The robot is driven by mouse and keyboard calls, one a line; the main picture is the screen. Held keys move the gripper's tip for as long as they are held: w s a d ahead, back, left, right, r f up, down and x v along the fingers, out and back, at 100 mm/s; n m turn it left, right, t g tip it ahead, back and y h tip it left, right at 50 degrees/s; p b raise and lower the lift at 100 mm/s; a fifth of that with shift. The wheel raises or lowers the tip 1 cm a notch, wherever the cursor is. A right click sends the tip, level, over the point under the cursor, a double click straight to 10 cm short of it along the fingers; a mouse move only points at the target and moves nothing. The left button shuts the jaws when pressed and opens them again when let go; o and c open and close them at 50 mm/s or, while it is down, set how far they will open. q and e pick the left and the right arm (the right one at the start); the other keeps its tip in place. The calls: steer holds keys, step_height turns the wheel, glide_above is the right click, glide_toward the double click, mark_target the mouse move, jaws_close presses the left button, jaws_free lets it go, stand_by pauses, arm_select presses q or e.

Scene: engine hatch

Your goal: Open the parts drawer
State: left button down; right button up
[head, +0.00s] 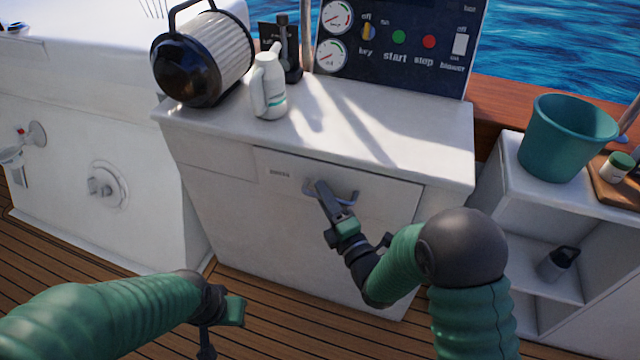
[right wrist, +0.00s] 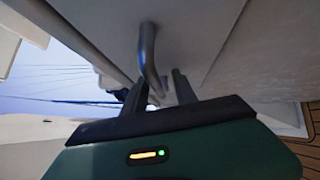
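The parts drawer (head: 390,200) is a white front panel in the white cabinet under the counter. It looks shut, with a small label at its upper left. Its grey bar handle (head: 349,197) shows in the head view, partly hidden by my right gripper (head: 321,187). In the right wrist view the handle (right wrist: 148,55) comes down between the two dark fingers of the right gripper (right wrist: 158,92). The fingers stand apart, with a gap beside the bar. My left gripper (head: 222,325) is low at the front, over the deck and away from the drawer; its fingers are unclear.
On the counter (head: 400,120) stand a black-and-white lantern-like canister (head: 205,55), a white bottle (head: 268,85) and a control panel (head: 400,40). At right, a shelf unit (head: 495,180) carries a teal bucket (head: 560,140). Wooden deck (head: 270,295) lies clear before the cabinet.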

steer(key=shift+d, duration=0.3)
steer(key=shift+c, duration=0.8)
steer(key=shift+s+a, duration=0.1)
steer(key=shift+a, duration=0.05)
jaws_close()
steer(key=shift+f, duration=0.15)
